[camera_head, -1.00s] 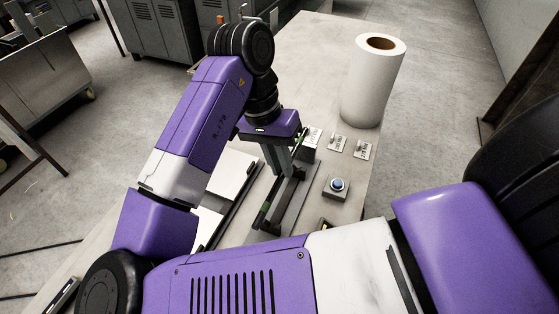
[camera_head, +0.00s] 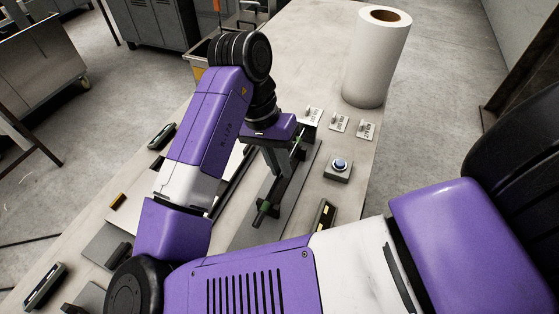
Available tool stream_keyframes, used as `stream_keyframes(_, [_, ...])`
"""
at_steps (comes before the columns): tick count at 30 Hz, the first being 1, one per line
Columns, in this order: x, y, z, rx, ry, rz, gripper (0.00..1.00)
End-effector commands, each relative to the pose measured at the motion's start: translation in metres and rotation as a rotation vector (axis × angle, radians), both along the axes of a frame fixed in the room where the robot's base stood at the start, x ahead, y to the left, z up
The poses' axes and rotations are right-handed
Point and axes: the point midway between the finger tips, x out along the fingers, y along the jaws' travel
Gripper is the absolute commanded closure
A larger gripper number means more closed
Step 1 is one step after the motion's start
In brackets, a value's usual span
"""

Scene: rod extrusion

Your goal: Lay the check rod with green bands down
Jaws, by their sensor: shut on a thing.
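The check rod with green bands (camera_head: 265,207) is a thin dark bar, held lengthwise and slanting from upper right to lower left in the head view. A green band shows near its lower end and a bit of green near its upper end. My gripper (camera_head: 284,172) points down and is shut on the rod near its middle. The rod appears over a flat grey plate (camera_head: 243,236) on the table. I cannot tell whether it touches the plate. My wrist and fingers hide part of the rod.
A blue push-button box (camera_head: 339,168) stands right of the plate, with small labelled cards (camera_head: 338,124) behind it. A white roll (camera_head: 377,60) stands at the back right. A dark item with yellow marks (camera_head: 323,215) lies near my arm. The table (camera_head: 305,50) is clear behind.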

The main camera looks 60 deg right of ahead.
Motion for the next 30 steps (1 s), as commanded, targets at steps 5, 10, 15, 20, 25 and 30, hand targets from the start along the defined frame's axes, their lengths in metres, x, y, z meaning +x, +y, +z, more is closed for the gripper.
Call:
stream_keyframes(5, [0.0,0.0001,-0.0066,0.0,0.0,0.0,1.0])
stream_keyframes(10, [0.0,0.0002,-0.0072,0.0,0.0,0.0,1.0])
stream_keyframes(15, [0.0,0.0001,-0.0069,0.0,0.0,0.0,1.0])
stream_keyframes(20, [0.0,0.0,-0.0062,0.0,0.0,0.0,1.0])
stream_keyframes(25, [0.0,-0.0001,-0.0066,0.0,0.0,0.0,1.0])
stream_keyframes(30, [0.0001,0.0,-0.0071,0.0,0.0,0.0,0.83])
